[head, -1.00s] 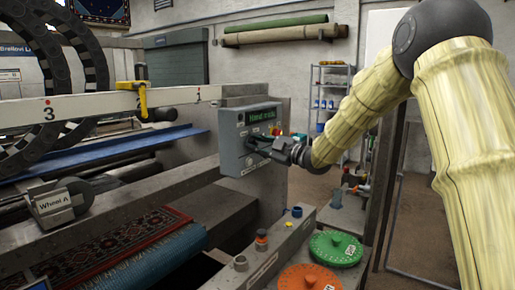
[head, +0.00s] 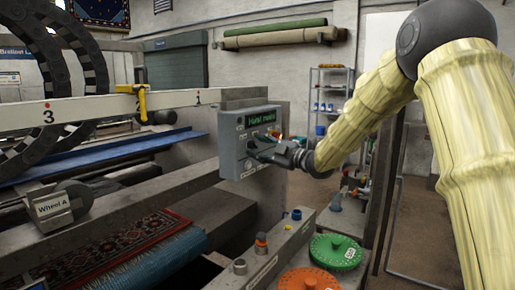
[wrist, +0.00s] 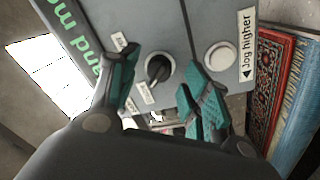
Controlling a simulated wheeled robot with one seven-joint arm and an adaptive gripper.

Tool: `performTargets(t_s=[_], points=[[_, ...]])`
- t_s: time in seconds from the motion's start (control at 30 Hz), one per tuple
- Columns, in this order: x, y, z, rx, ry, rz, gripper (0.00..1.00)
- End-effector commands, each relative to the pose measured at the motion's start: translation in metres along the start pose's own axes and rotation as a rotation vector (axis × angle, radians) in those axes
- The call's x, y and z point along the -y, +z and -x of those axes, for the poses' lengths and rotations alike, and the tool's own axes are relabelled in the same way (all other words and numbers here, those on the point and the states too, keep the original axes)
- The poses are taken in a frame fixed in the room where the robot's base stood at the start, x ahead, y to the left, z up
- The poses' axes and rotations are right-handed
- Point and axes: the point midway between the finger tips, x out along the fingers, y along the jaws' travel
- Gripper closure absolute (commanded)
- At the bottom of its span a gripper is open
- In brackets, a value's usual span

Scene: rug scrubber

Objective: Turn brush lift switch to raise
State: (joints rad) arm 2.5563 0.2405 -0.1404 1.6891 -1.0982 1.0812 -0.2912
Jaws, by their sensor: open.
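The grey control box (head: 232,145) has a green lit display (head: 262,117) on its front. In the wrist view, a black rotary switch (wrist: 158,69) on a pale round base sits on the panel, with small white labels beside it. I cannot read those labels. My gripper (head: 257,148) is at the box front, and its fingertips cover part of the panel in the head view. In the wrist view my gripper (wrist: 162,88) is open, with teal finger pads on either side of the switch and gaps between. I cannot tell whether a pad touches the panel.
A white button (wrist: 219,56) labelled "Jog higher" (wrist: 246,47) is close to the right finger. A patterned rug (head: 120,250) lies at lower left.

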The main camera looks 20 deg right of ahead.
Motion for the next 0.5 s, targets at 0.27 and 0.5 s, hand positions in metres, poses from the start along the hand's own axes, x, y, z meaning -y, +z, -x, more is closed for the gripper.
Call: performTargets(t_s=[0.27,0.5], points=[[-0.001,0.0,0.048,0.002,0.002,-0.002,0.52],[-0.001,0.001,0.088,0.002,0.002,-0.001,0.52]])
